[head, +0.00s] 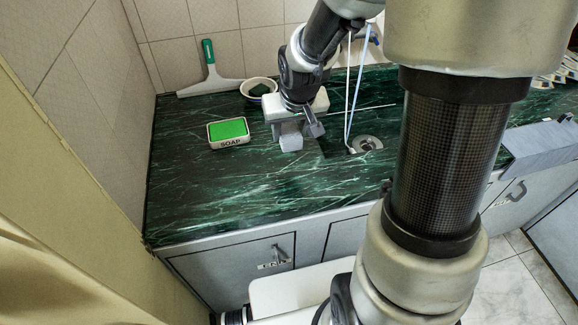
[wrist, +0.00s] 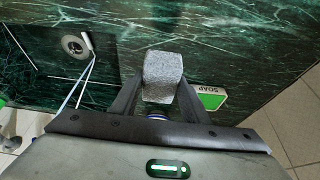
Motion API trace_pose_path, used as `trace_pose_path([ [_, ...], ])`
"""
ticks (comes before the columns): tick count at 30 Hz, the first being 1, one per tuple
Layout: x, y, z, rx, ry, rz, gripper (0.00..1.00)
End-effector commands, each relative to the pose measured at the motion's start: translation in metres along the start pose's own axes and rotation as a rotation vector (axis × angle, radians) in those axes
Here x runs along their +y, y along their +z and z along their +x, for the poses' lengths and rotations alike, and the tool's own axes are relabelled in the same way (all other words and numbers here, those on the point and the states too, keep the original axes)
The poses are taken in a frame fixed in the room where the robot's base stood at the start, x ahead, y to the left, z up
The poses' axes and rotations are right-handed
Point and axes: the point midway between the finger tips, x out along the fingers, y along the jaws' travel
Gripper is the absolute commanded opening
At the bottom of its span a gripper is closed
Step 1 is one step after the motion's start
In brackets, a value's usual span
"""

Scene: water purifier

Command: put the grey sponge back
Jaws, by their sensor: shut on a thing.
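The grey sponge (wrist: 163,75) is a small block between the two fingers of my gripper (wrist: 157,100) in the wrist view. My gripper is shut on it. In the head view my gripper (head: 298,131) points down over the green marble counter (head: 230,185), with the sponge (head: 291,142) below it. I cannot tell whether the sponge touches the counter. A soap dish (head: 228,132) with a green top and the word SOAP stands to the left of the sponge, apart from it. The soap dish also shows in the wrist view (wrist: 211,97).
A white bowl (head: 259,88) with something dark in it stands behind the soap dish. A green-handled squeegee (head: 209,70) leans at the back wall. A round drain (head: 367,144) and pale blue tubes (head: 354,95) are to the right. The front left counter is clear.

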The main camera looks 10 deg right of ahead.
Motion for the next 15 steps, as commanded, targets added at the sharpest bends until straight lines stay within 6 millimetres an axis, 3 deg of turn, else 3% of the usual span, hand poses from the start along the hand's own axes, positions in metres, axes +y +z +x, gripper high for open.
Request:
trace_pose_path([
  [6, -0.001, 0.019, 0.04, -0.006, -0.001, 0.002, 0.23],
  [15, -0.001, 0.029, 0.066, -0.005, -0.001, 0.001, 0.23],
])
